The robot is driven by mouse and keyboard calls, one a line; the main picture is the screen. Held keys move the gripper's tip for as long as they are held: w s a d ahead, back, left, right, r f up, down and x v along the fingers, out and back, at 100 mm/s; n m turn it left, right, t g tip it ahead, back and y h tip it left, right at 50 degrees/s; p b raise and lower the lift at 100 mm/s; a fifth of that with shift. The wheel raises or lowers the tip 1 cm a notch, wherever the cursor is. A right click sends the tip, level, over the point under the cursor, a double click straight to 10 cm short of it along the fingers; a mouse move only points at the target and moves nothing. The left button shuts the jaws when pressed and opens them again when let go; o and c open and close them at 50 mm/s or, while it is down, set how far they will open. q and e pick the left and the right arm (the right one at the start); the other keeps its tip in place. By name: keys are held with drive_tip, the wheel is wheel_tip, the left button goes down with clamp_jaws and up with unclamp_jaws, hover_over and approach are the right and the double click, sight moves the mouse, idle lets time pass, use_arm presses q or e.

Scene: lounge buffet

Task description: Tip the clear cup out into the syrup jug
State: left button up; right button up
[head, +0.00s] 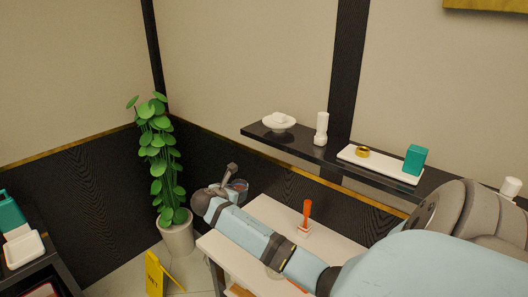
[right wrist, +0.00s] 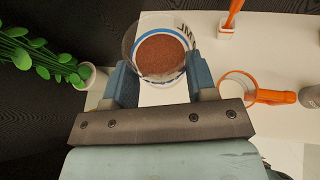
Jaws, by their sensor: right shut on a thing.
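A clear cup (right wrist: 161,22) with a blue ring, dark lettering and brown grainy contents is between the fingers of my right gripper (right wrist: 159,62) in the right wrist view. The gripper is shut on it. In the head view the cup (head: 240,185) shows partly at the end of my right arm, by the gripper (head: 235,180), over the far left end of the white table. A round jug with an orange handle (right wrist: 275,97), which looks like the syrup jug, stands right of the gripper, apart from the cup. In the head view my arm mostly hides it. My left gripper is out of view.
An orange-handled tool stands in a white holder (head: 305,229) on the white table (head: 262,207). A potted plant (head: 176,238) and yellow floor sign (head: 154,275) are to the left. A dark shelf (head: 318,153) runs along the wall behind. A grey object (right wrist: 310,96) lies beyond the jug handle.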

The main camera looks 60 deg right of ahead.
drive_tip(key=d+m+g, duration=0.1)
drive_tip(key=s+d+f+m+g, duration=0.1)
drive_tip(key=d+f+m+g, duration=0.1)
drive_tip(key=shift+s+d+f, duration=0.15)
drive_tip(key=shift+s+d, duration=0.1)
drive_tip(key=shift+d, duration=0.1)
drive_tip(key=s+f+m+g+y, duration=0.5)
drive_tip(key=s+f+m+g, duration=0.2)
drive_tip(key=f, duration=0.4)
drive_tip(key=shift+s+m+g+y, duration=0.3)
drive_tip(key=shift+m+g, duration=0.6)
drive_tip(key=shift+m, duration=0.3)
drive_tip(key=shift+f, duration=0.2)
